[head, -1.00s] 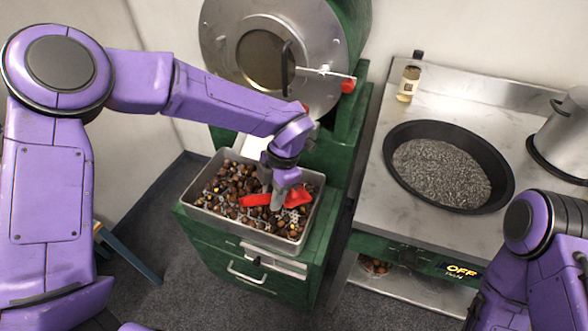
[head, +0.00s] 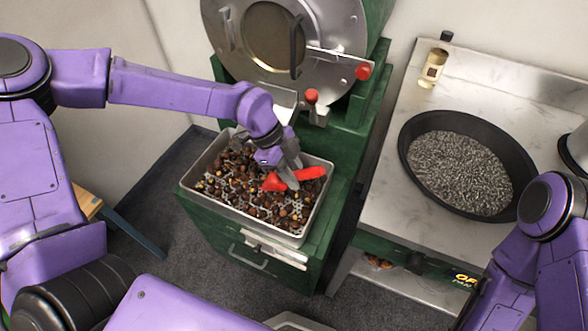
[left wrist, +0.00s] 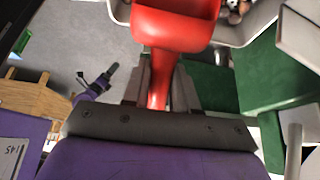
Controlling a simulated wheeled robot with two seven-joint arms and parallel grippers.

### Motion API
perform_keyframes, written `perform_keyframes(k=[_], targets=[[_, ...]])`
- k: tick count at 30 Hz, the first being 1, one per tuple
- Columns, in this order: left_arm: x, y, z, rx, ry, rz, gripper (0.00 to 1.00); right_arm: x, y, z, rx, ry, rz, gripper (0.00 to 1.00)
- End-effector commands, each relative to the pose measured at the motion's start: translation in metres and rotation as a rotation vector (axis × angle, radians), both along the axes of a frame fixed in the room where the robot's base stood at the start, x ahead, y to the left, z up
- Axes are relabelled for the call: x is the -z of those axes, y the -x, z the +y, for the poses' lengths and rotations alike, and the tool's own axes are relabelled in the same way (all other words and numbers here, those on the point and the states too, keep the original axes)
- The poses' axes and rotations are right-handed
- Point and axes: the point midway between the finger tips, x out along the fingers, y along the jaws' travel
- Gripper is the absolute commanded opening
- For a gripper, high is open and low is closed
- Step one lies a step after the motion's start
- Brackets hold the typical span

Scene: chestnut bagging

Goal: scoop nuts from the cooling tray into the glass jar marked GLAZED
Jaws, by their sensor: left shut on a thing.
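My left gripper (head: 287,178) is shut on a red scoop (head: 311,173). In the head view the scoop is above the right half of the metal cooling tray (head: 328,187), with the bowl end toward the left. Dark brown nuts (head: 255,190) cover much of the tray's perforated floor. In the left wrist view the handle is between the fingers (left wrist: 160,88) and part of the scoop's bowl (left wrist: 178,28) shows. No nuts show in that part; the rest is cut off. The glass jar marked GLAZED is not in view. My right arm shows at lower right, its gripper out of frame.
The tray sits on a green cabinet (head: 300,280) below a round metal roaster drum (head: 285,35). At right, a metal counter (head: 385,205) holds a wide black pan (head: 470,160) of grey grains and a small bottle (head: 434,65). A wooden stool (head: 88,203) stands at left.

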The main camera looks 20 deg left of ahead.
Motion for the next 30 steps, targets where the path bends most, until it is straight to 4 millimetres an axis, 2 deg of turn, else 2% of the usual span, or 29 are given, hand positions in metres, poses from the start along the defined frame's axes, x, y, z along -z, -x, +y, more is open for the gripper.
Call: perform_keyframes(k=[1,3,17,28,30], targets=[[0.012,0.000,0.001,-0.002,0.004,0.001,0.00,0.010,0.000,0.000,0.000,0.000,0.000,1.00],[0.021,0.000,0.002,-0.001,0.011,0.003,0.00,0.018,0.000,0.000,0.000,0.000,0.000,1.00],[0.076,0.000,0.007,-0.003,0.060,0.006,0.00,0.066,0.000,0.000,0.000,0.000,0.000,1.00],[0.107,-0.003,0.034,0.002,-0.079,-0.006,0.00,0.077,0.000,0.000,0.000,0.000,0.000,1.00],[0.106,-0.003,0.042,-0.001,-0.097,-0.007,0.00,0.072,0.000,0.000,0.000,0.000,0.000,1.00]])
